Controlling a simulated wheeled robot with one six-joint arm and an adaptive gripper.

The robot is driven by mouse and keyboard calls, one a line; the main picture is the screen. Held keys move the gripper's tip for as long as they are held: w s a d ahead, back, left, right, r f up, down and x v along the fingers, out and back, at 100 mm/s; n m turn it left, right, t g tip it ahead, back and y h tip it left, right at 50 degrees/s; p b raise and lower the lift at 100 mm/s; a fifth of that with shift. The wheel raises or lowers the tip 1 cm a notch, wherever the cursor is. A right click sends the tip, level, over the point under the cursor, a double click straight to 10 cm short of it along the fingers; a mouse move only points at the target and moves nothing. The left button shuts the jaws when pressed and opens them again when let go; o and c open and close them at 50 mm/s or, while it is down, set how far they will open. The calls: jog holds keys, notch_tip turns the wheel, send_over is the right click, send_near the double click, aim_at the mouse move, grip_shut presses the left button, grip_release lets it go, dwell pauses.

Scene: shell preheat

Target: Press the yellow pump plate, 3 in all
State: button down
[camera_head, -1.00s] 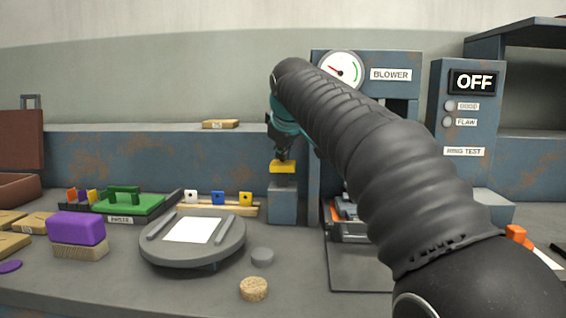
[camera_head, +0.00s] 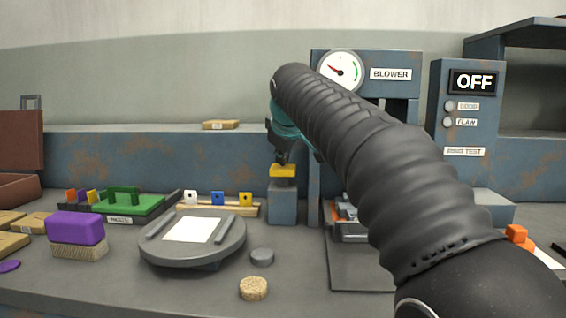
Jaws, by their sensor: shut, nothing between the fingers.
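The yellow pump plate (camera_head: 283,171) sits on top of a small blue-grey post (camera_head: 283,205) left of the blower frame. The plate is low, close against the post's top. My gripper (camera_head: 282,158) is shut and empty, pointing down. Its fingertips are right at the plate's top and appear to touch it. My arm hides part of the blower. The round gauge (camera_head: 340,71) beside the BLOWER label (camera_head: 390,74) shows its red needle pointing to the left, away from the green arc.
A grey turntable (camera_head: 193,252) with a white square stands front left, with a cork (camera_head: 253,288) and a grey disc (camera_head: 262,257) near it. A purple-topped brush (camera_head: 77,232) is further left. A panel at the right reads OFF (camera_head: 473,82).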

jog(key=shift+f+b, duration=0.45)
jog(key=shift+f, duration=0.35)
dwell(0.5)
dwell(0.4)
jog(key=shift+r+p, duration=2.15)
jog(key=shift+p, duration=0.05)
jog(key=shift+r+p, duration=0.35)
jog(key=shift+r, duration=2.15)
jog(key=shift+d, duration=0.1)
